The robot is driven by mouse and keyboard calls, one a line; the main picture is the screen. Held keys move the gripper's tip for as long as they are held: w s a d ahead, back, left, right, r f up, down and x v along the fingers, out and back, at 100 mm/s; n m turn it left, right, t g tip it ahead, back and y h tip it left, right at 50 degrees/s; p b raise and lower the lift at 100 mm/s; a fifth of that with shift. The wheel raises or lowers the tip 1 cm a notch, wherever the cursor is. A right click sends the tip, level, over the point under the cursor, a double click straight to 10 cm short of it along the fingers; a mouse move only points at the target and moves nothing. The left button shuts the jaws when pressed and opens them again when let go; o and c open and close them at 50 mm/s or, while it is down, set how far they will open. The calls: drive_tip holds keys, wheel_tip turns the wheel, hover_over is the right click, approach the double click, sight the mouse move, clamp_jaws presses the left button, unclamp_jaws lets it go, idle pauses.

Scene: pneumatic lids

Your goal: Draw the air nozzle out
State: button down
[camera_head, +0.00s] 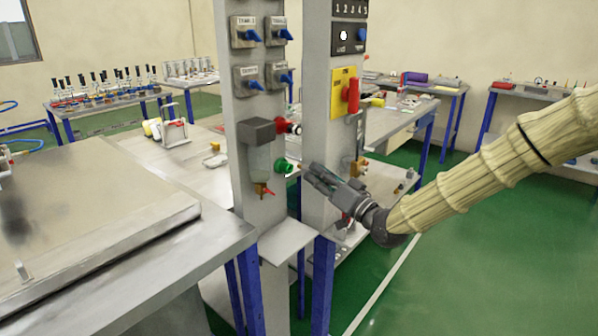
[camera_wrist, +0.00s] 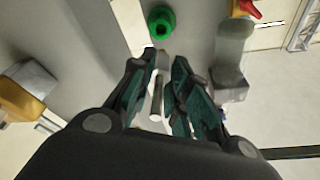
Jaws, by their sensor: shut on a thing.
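My gripper (camera_head: 312,172) is in front of the panel post, its fingers pointing left at a green fitting (camera_head: 285,167). In the wrist view the two fingers (camera_wrist: 159,70) are closed around a thin grey rod with a pale end, which looks like the air nozzle (camera_wrist: 156,98). The green round fitting (camera_wrist: 161,20) lies straight beyond the fingertips. A small gap seems to show between the rod and the fitting, but I cannot tell for sure whether they are apart. In the head view the fingers hide the nozzle.
The left post carries a grey box (camera_head: 262,131) with a clear bowl, a red knob (camera_head: 290,127) and blue-handled valves. The right post has a yellow plate with a red handle (camera_head: 352,96) and a brass fitting (camera_head: 358,166). A metal bench (camera_head: 215,245) stands at left.

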wheel_tip(320, 180, up, 6)
drive_tip(key=s+d+p, duration=0.2)
drive_tip(key=d+p, duration=0.1)
drive_tip(key=shift+f, duration=0.25)
idle(0.6)
drive_tip(key=shift+s+r+p, duration=0.1)
drive_tip(key=shift+p, duration=0.2)
